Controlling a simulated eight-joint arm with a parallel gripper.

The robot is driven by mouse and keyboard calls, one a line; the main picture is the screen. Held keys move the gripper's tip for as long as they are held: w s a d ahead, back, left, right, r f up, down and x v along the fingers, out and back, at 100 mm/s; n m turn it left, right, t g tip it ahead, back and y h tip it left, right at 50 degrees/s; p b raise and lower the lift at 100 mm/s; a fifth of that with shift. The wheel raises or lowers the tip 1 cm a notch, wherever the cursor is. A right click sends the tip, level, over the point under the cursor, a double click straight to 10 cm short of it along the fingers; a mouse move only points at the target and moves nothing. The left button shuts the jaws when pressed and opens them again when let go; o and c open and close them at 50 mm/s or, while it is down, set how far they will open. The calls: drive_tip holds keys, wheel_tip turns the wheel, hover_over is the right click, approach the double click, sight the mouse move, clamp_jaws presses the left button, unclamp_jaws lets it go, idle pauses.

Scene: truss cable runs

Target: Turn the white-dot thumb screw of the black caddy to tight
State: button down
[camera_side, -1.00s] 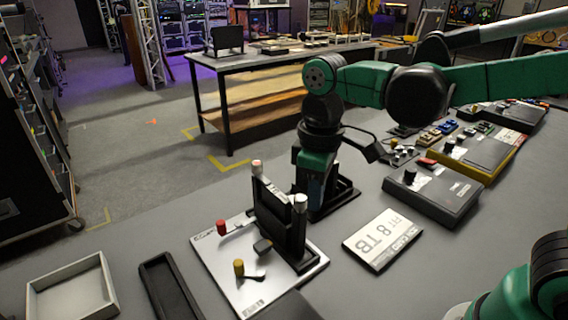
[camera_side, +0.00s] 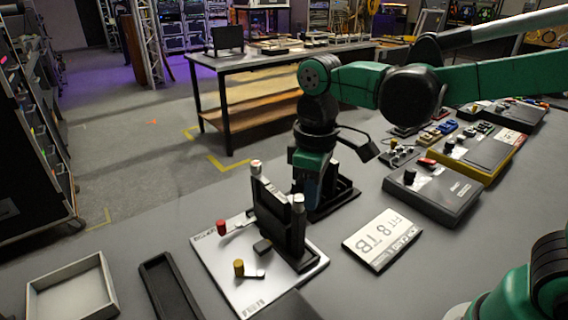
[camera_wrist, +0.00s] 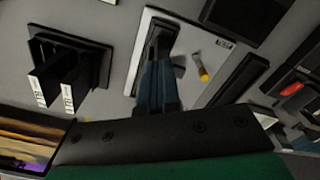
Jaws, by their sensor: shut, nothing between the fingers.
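A black upright caddy (camera_side: 270,215) stands on a white plate (camera_side: 215,265). Pale caps show at its far-left top (camera_side: 257,166) and right side (camera_side: 299,201); I cannot make out a white dot on a thumb screw. A red knob (camera_side: 221,227) and a yellow knob (camera_side: 238,267) with a metal lever are on the plate. My gripper (camera_side: 310,195) is just behind the caddy, its tips partly hidden by it. In the wrist view, my blue fingers (camera_wrist: 158,75) are shut and empty, overlapping the caddy (camera_wrist: 160,40); I cannot tell whether they touch it.
Another black slotted holder (camera_wrist: 65,75) stands beside the plate in the wrist view. A white label card (camera_side: 381,239) and several pedal-like boxes (camera_side: 435,190) lie to the right. A grey tray (camera_side: 72,290) and a black trough (camera_side: 172,290) are at the front left.

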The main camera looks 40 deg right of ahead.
drive_tip(key=shift+w+a, duration=0.15)
drive_tip(key=shift+w, duration=0.15)
drive_tip(key=shift+s, duration=0.1)
idle(0.5)
wheel_tip(320, 180, up, 6)
drive_tip(key=shift+s+d, duration=0.2)
drive_tip(key=shift+s, duration=0.1)
idle(0.3)
drive_tip(key=s+d+f+m+t, duration=0.2)
drive_tip(key=d+f+m+t, duration=0.4)
drive_tip(key=t, duration=0.1)
drive_tip(key=shift+d, duration=0.4)
idle(0.8)
